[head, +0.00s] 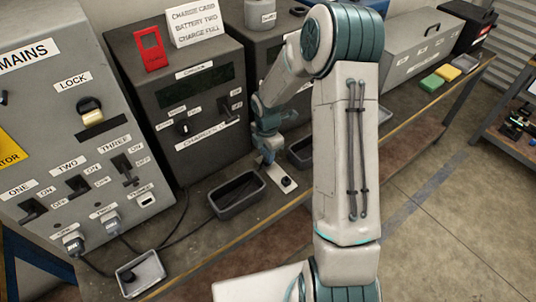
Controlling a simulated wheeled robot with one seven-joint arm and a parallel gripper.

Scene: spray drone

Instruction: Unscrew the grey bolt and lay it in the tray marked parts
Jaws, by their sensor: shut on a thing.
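My gripper (267,155) points down at the far end of a small pale plate (279,175) on the bench. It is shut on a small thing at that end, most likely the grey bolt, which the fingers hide. I cannot tell whether the bolt still sits in the plate. An empty-looking dark tray (262,186) lies just left of the plate. Another dark tray (293,158) is partly hidden behind my arm. I cannot read a parts mark on either.
A light grey tray (160,268) with a black piece in it sits at the front left. Cables run across the bench from the mains panel (65,130). The charger cabinet (170,60) stands close behind. Green (431,82) and yellow (447,73) blocks lie far right.

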